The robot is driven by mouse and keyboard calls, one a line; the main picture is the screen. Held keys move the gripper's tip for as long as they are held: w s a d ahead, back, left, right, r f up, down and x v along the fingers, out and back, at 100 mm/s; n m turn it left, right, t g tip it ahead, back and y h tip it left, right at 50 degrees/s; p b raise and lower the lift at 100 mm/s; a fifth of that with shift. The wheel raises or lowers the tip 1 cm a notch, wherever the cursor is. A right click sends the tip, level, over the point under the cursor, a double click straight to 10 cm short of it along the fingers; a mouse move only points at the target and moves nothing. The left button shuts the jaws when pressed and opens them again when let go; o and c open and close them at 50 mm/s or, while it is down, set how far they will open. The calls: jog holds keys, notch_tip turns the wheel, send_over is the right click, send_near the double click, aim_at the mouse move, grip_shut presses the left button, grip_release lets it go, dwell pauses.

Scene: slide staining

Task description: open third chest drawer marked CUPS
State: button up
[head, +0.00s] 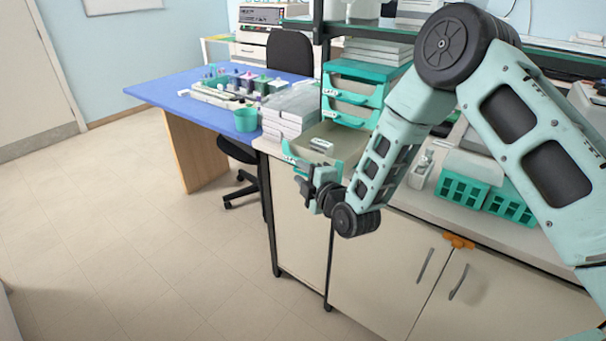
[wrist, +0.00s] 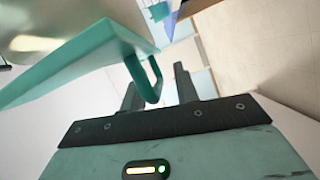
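The teal drawer chest (head: 362,72) stands on the counter under the shelf. Its lowest visible drawer (head: 331,142) is pulled far out toward the left, with a pale interior and something light inside. Its front has a white label too small to read. My gripper (head: 308,180) is at that drawer's front, partly hiding it. In the wrist view the teal drawer front (wrist: 88,66) has a loop handle (wrist: 154,78) lying between my fingers. The fingers (wrist: 166,88) are apart, with a gap beside the handle on the right.
Teal baskets (head: 462,190) sit on the counter to the right. A black chair (head: 290,52) is behind. The floor on the left is clear.

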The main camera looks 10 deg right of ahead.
jog(key=p+v, duration=0.1)
jog(key=v, duration=1.6)
jog(key=shift+s+p, duration=0.15)
jog(key=shift+p, duration=0.2)
jog(key=shift+d, duration=0.1)
